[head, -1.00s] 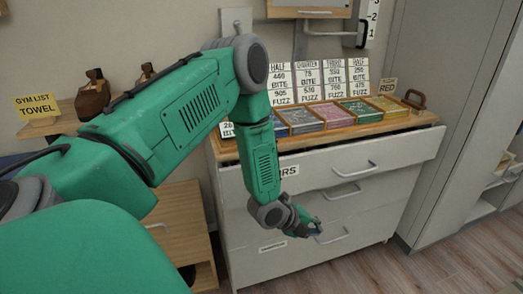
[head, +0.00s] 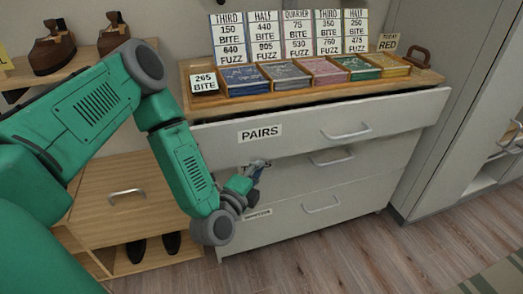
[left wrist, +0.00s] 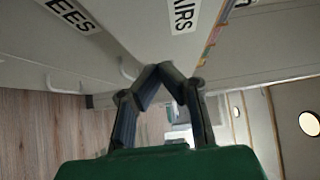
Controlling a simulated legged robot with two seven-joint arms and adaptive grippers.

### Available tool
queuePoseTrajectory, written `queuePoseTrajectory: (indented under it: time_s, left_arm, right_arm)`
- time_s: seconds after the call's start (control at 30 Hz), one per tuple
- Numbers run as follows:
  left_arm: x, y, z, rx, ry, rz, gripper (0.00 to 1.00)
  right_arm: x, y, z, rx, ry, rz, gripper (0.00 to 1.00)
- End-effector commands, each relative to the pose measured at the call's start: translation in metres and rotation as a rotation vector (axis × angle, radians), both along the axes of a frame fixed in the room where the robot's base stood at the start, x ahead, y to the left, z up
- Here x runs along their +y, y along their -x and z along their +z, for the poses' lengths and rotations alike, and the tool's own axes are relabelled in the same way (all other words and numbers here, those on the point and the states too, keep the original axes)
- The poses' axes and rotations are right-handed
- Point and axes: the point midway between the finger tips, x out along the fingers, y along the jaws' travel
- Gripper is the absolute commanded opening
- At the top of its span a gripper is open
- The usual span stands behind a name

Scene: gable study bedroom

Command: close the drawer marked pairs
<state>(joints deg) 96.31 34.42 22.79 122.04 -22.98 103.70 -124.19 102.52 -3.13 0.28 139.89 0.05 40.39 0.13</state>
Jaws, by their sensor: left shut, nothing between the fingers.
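The drawer marked PAIRS (head: 350,128) is the top drawer of the white chest. Its front stands out beyond the drawers below, with a dark gap under the wooden top, so it is partly open. Its label (head: 260,133) is at its left end and its bar handle (head: 346,133) is right of the middle. My left gripper (head: 258,166) is shut and empty, below the label, near the second drawer's front. In the left wrist view its fingertips (left wrist: 165,68) meet, below the partly cut-off PAIRS label (left wrist: 184,14). My right gripper is not in view.
The second drawer (head: 379,157) and bottom drawer (head: 350,200) look shut. A tray of coloured compartments (head: 325,72) and several price cards stand on top. A wooden cabinet (head: 130,180) with shoes stands at the left. The floor (head: 330,250) in front is clear.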

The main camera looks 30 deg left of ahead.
Motion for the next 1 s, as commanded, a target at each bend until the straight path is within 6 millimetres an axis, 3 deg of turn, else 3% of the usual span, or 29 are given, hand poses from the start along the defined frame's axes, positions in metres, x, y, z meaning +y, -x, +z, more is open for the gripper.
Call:
queuePoseTrajectory:
  time_s: [0.2,0.3,0.57,1.0]
  left_arm:
    - [0.005,-0.048,-0.001,-0.003,-0.001,0.003,0.00]
    - [0.017,-0.060,-0.001,-0.002,0.000,0.005,0.00]
    - [0.037,-0.075,-0.001,0.001,0.001,0.001,0.00]
    - [0.037,-0.077,0.000,0.003,-0.003,-0.002,0.00]
  right_arm:
    - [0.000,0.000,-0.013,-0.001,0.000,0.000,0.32]
    - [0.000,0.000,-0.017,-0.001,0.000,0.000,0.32]
    - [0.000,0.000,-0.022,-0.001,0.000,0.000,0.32]
    - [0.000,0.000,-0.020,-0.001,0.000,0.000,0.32]
